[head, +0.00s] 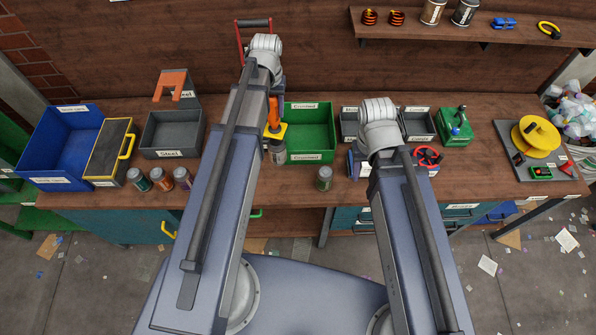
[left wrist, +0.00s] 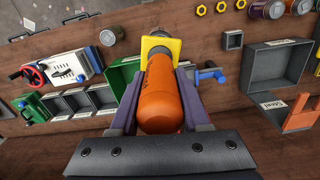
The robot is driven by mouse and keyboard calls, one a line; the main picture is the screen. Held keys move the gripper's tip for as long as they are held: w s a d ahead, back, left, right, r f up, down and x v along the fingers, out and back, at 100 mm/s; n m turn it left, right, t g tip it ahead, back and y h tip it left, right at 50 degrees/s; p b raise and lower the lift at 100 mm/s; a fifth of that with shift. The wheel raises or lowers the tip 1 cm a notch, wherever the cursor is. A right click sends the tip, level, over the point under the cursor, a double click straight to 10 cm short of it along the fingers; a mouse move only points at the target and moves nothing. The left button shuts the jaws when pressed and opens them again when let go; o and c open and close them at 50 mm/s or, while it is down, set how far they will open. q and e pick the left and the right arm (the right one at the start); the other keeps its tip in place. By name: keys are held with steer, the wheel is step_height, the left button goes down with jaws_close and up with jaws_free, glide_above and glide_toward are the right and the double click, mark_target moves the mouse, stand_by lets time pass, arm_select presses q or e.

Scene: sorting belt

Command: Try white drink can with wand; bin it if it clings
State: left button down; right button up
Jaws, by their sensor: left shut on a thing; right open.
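My left gripper (left wrist: 158,105) is shut on the orange handle of the wand (left wrist: 160,90). The wand also shows in the head view (head: 273,115), pointing down, with a yellow plate (left wrist: 157,46) at its end. A pale grey can (head: 278,153) is at the yellow plate, in front of the green bin; it is partly hidden in the left wrist view (left wrist: 160,31). I cannot tell whether it hangs from the plate or stands on the bench. My right gripper's fingers are hidden behind my right arm.
Another can (head: 324,178) stands near the bench's front edge. Several cans (head: 161,180) stand at the left. The green bin (head: 311,156), the grey steel bin (head: 173,154) and the blue bin (head: 60,183) line the bench. A device with a red wheel (head: 428,155) is at the right.

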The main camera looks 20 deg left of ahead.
arm_select(q)
steer(key=a, duration=1.4)
steer(key=shift+w+a, duration=0.3)
steer(key=shift+a, duration=0.05)
steer(key=a, duration=2.2)
steer(key=shift+w, duration=0.45)
steer(key=a, duration=0.8)
steer(key=shift+w+a, duration=0.15)
steer(key=shift+a, duration=0.1)
steer(key=shift+f, duration=0.15)
step_height(320, 180, down, 7)
steer(key=w+b, duration=0.1)
steer(key=b, duration=0.6)
stand_by(0.7)
steer(key=shift+a, duration=0.1)
